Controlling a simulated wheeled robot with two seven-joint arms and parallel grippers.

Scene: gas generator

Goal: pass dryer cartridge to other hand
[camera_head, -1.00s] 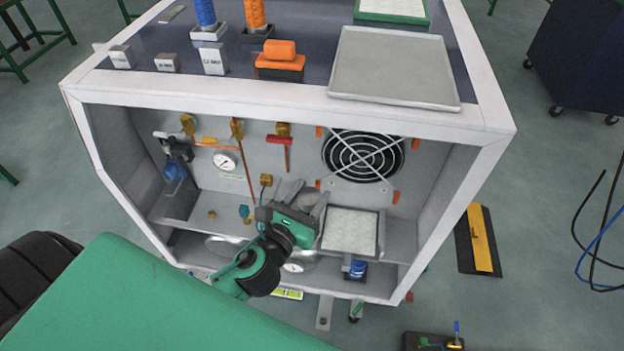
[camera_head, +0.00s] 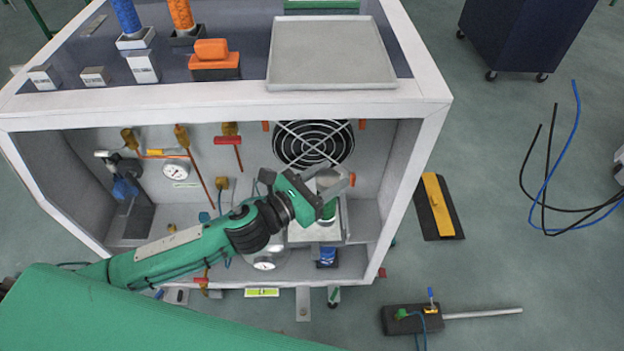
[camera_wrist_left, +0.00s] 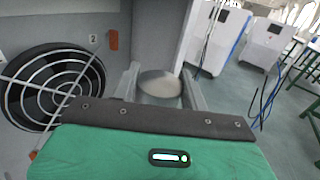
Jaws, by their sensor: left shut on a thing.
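My left gripper (camera_head: 326,188) reaches into the cabinet from the left, in front of the fan. It is shut on a grey-capped cylinder, taken to be the dryer cartridge (camera_head: 329,179). In the left wrist view, the cylinder's round grey end (camera_wrist_left: 160,84) shows between the two fingers. The gripper body hides much of its side. My right gripper is in neither view.
The cabinet's right wall (camera_head: 400,190) stands close to the right of the held cylinder. The black fan (camera_head: 313,143) is behind. A white-topped tray (camera_head: 300,236) lies below. A grey tray (camera_head: 330,55) sits on top.

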